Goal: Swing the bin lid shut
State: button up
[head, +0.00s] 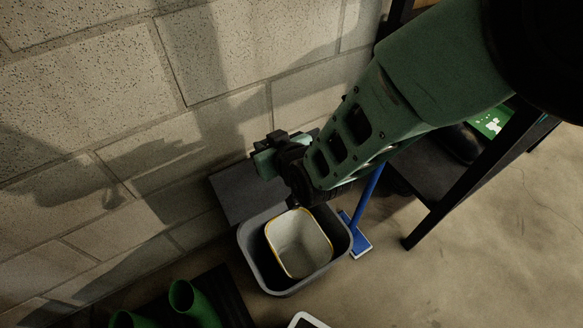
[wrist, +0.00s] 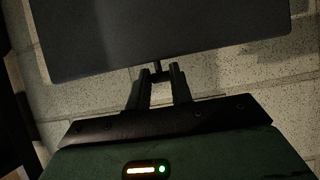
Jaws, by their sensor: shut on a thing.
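The grey bin (head: 254,262) stands on the floor by the block wall, its top open. Its dark grey lid (head: 240,198) is raised at the back of the bin, on the wall side. In the wrist view the lid (wrist: 165,35) is a wide dark panel just beyond my gripper. My gripper (wrist: 158,76) has its two fingers closed around a small dark tab at the lid's edge. In the head view my gripper's body (head: 270,158) is above the lid, and its fingertips are hard to make out.
A pale inner bucket (head: 300,245) with a yellow rim sits inside the bin. A blue broom-like tool (head: 357,238) stands right of the bin. A black-legged shelf (head: 440,205) is farther right. Floor at lower right is clear.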

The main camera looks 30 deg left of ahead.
jog(key=s+d, duration=0.1)
jog(key=d, duration=0.2)
jog(key=s+d, duration=0.1)
jog(key=d, duration=0.1)
jog(key=shift+s+f, duration=0.2)
jog(key=shift+s, duration=0.1)
jog(key=s+d+f+b, duration=0.1)
jog(key=s+d+f, duration=0.1)
jog(key=d, duration=0.4)
jog(key=shift+s+d, duration=0.15)
jog(key=shift+s, duration=0.5)
jog(key=shift+f, duration=0.1)
jog(key=s+d+f+b, duration=0.2)
jog(key=d+f+b, duration=0.2)
jog(key=d, duration=0.1)
jog(key=shift+s+d, duration=0.2)
jog(key=shift+s, duration=0.2)
dwell(0.4)
